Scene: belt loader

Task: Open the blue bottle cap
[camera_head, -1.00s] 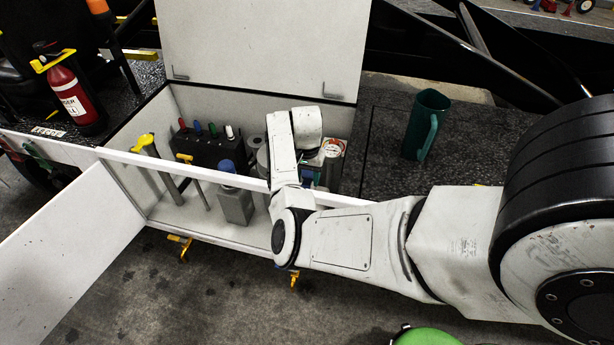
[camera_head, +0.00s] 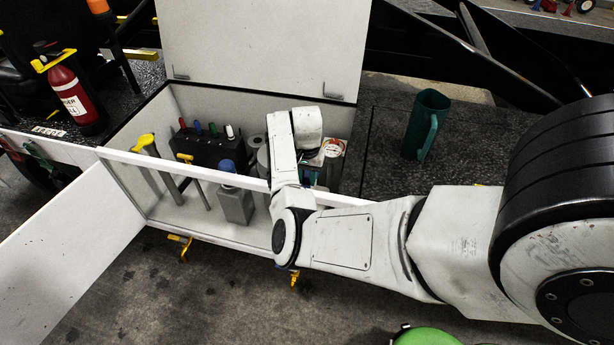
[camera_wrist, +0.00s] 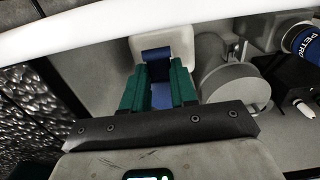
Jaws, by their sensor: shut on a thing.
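In the wrist view, my gripper (camera_wrist: 160,72) has its two green fingers closed on a blue cap (camera_wrist: 161,96), which shows between them. The cap belongs to a pale bottle (camera_wrist: 178,42) standing upright in the white compartment; the fingers hide part of it. In the head view, my gripper (camera_head: 309,177) is low in the compartment's right end, mostly hidden by my wrist, and the held cap cannot be made out there.
A grey bottle (camera_head: 236,206) with a blue top stands left of my arm. A dark tool block (camera_head: 208,150) and yellow-handled tools stand further left. The compartment's white front rail (camera_wrist: 100,28) runs close by. A green jug (camera_head: 424,125) stands on the dark deck at right.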

